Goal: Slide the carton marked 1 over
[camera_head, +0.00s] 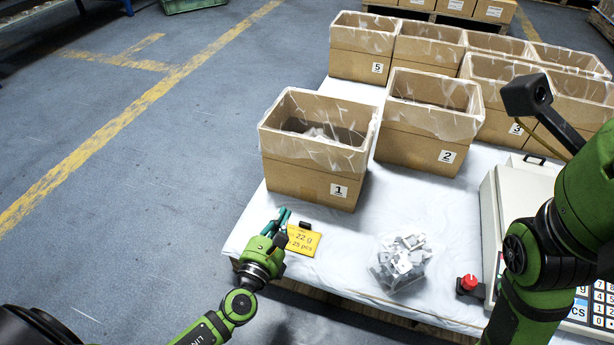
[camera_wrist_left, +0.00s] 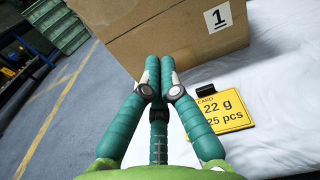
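The carton marked 1 (camera_head: 302,179) stands upright and open-topped at the near left of the white-covered table (camera_head: 335,275), with a clear liner and grey parts inside. In the left wrist view its brown side (camera_wrist_left: 165,35) fills the top middle. My left gripper (camera_head: 286,212) is just in front of the carton's near side, low by the table edge. Its teal fingers (camera_wrist_left: 158,62) are together with nothing between them, pointing at the carton. I cannot tell whether the tips touch it. My right arm (camera_head: 535,245) shows at the right; its gripper is out of view.
A yellow card (camera_head: 303,240) reading 22 g, 25 pcs lies right of my left gripper. A clear bag of grey parts (camera_head: 402,262) lies farther right, near a red knob (camera_head: 469,282) and a scale (camera_head: 490,220). Carton 2 (camera_head: 425,140) stands close to the right of carton 1.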

